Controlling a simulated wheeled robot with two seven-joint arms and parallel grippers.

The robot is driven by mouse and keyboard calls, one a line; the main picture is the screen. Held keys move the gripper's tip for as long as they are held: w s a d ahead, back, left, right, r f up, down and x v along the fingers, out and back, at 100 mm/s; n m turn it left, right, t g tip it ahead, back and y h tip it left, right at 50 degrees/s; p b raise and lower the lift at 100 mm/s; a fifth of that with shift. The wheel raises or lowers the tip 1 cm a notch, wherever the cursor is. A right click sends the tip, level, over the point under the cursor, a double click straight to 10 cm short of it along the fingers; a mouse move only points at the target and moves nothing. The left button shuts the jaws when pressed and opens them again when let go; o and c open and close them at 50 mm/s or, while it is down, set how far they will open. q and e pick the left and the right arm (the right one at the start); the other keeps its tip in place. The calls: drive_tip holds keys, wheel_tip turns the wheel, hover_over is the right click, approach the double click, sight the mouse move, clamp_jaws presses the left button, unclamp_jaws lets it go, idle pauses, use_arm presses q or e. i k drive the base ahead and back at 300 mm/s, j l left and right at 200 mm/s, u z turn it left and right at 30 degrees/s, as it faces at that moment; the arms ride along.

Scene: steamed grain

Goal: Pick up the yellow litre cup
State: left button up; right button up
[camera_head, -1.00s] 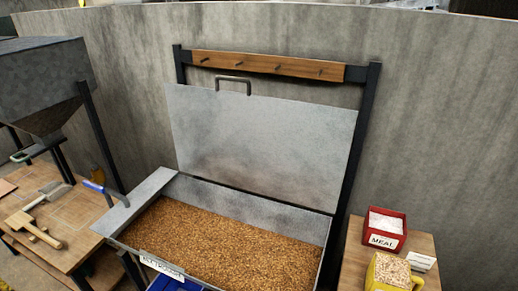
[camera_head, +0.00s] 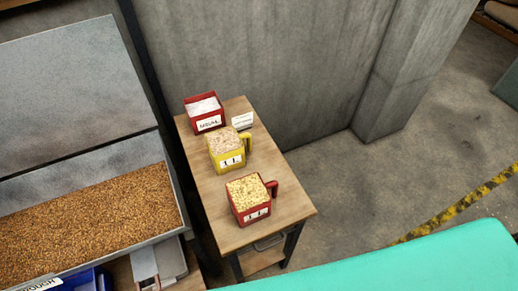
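The yellow litre cup (camera_head: 226,151) stands upright on a small wooden side table (camera_head: 283,204). It is full of pale grain, has a white "1 L" label on its front and a handle on its right side. A red litre cup (camera_head: 249,199) with yellowish grain stands nearer the table's front, its handle also to the right. A red box labelled "MEAL" (camera_head: 205,114) stands behind the yellow cup. Neither of my grippers is in view.
A metal bin of brown grain (camera_head: 90,225) with its lid raised stands left of the table. A small white card (camera_head: 242,121) stands behind the yellow cup. A concrete wall (camera_head: 290,70) is behind. A teal surface (camera_head: 420,265) fills the lower right. Open floor lies to the right.

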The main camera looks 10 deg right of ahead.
sight(226, 148)
drive_tip(key=u, duration=1.6)
drive_tip(key=z, duration=1.55)
drive_tip(key=k+l, duration=0.2)
drive_tip(key=k+l+z, duration=0.1)
drive_tip(key=l, duration=0.3)
drive_tip(key=k+l, duration=0.3)
drive_tip(key=z, duration=0.05)
